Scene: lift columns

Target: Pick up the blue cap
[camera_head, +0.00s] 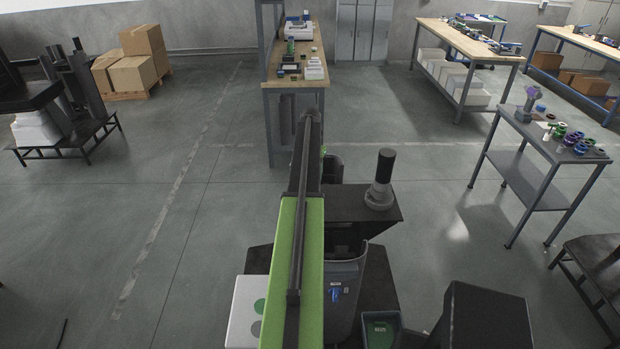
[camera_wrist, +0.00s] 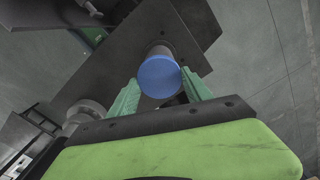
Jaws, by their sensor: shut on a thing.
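The blue cap (camera_wrist: 160,78) shows in the wrist view as a round blue face between the two green fingers of my gripper (camera_wrist: 159,80). The fingers are shut on it, one at each side. A short greyish cylindrical part shows just behind the blue face; I cannot tell whether it belongs to the cap. In the head view my arm runs up the middle, and neither the gripper's fingers nor the held cap can be made out there.
A small grey table (camera_head: 512,165) at the right carries several coloured round pieces. A wooden-topped workbench (camera_head: 310,75) stands ahead, holding small items. Another bench (camera_head: 470,42) is further right. Boxes (camera_head: 131,74) sit on a pallet at the left. Open floor (camera_head: 200,200) lies left of my arm.

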